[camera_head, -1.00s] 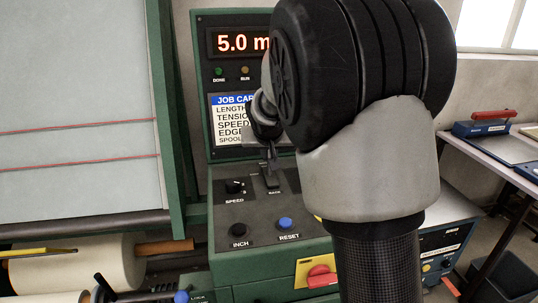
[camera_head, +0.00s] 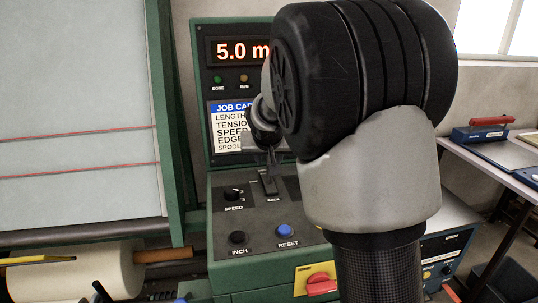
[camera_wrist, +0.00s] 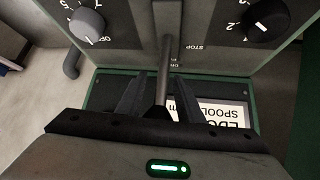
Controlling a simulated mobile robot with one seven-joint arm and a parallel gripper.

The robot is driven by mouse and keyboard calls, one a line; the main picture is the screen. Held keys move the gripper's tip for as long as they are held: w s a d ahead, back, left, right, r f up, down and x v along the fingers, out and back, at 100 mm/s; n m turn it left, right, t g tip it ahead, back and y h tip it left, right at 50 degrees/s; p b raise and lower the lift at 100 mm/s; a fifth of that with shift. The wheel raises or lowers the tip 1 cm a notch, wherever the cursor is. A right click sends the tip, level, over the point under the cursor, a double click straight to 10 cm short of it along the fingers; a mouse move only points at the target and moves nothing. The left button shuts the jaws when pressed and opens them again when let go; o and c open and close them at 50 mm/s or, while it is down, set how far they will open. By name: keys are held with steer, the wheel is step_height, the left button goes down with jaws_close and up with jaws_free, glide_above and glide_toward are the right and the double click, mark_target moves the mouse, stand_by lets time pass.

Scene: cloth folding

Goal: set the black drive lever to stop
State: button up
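The black drive lever (camera_wrist: 165,72) rises from a slot in the dark control panel. Beside the slot the wrist view shows an upside-down STOP label (camera_wrist: 197,47). My gripper (camera_wrist: 159,84) is open, with one finger on each side of the lever and a visible gap on both sides. In the head view my gripper (camera_head: 271,158) reaches down over the lever (camera_head: 267,182), and a BACK label (camera_head: 273,200) shows below the slot. My arm hides part of the panel and display there.
The SPEED knob (camera_head: 233,193), black INCH button (camera_head: 238,237) and blue RESET button (camera_head: 284,230) are close by on the panel. A red switch (camera_head: 321,284) on yellow is below. The job card (camera_head: 230,127) stands behind my gripper.

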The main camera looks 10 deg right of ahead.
steer(key=p+v, duration=0.1)
steer(key=v, duration=1.6)
steer(key=shift+r, duration=0.2)
steer(key=shift+s, duration=0.1)
steer(key=s+d+f+n+g+y, duration=0.1)
steer(key=s+f, duration=0.3)
steer(key=s, duration=0.9)
steer(key=s+d+f+n+g+y, duration=0.15)
steer(key=s+f, duration=0.25)
steer(key=s, duration=0.9)
step_height(320, 180, up, 17)
steer(key=p, duration=1.7)
steer(key=shift+a+r+h, duration=0.2)
steer(key=shift+a+h, duration=0.15)
steer(key=shift+a, duration=0.15)
